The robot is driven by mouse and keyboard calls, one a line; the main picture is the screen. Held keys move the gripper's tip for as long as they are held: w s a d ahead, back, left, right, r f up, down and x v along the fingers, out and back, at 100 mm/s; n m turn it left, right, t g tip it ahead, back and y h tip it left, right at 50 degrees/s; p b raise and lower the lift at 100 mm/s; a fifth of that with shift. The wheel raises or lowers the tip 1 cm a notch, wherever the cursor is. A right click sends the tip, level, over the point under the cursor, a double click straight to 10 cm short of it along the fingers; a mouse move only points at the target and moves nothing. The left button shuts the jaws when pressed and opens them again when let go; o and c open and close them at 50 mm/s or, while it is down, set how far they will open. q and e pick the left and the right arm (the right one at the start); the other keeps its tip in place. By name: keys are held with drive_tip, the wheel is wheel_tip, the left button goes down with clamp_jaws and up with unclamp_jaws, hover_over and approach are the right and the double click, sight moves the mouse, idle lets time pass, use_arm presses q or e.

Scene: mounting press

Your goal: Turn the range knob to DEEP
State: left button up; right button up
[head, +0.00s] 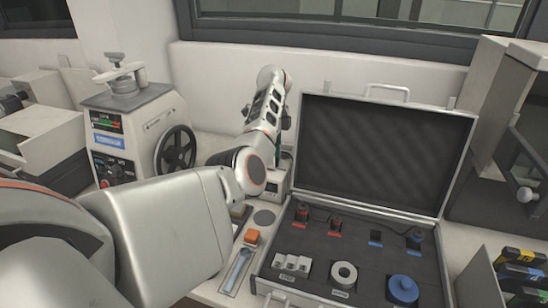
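No knob marked DEEP can be read in the head view. A small light-coloured box (275,187) stands behind my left arm's joint, and its front is partly covered. My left arm comes in from the left, bends up, and its far links stand over this box. My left gripper (278,151) shows only as a dark part beside the arm, just above the box. Its fingers are hidden or too small to tell open from shut, and contact with the box cannot be told. My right gripper is not in view.
A mounting press (128,128) with a black handwheel (175,149) and a dark control panel (113,168) stands left. An open case (368,150) with several fitted parts lies right. Coloured boxes (521,272) stand at lower right.

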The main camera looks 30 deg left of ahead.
use_arm(q)
drive_tip(key=shift+o, duration=0.2)
drive_tip(key=shift+m, duration=0.4)
drive_tip(key=m, duration=0.5)
drive_tip(key=shift+m, duration=0.4)
drive_tip(key=m, duration=0.5)
drive_tip(key=shift+m, duration=0.3)
drive_tip(key=o, duration=1.1)
drive_tip(key=shift+r, duration=0.1)
wheel_tip(320, 180, up, 12)
drive_tip(key=shift+s, duration=0.1)
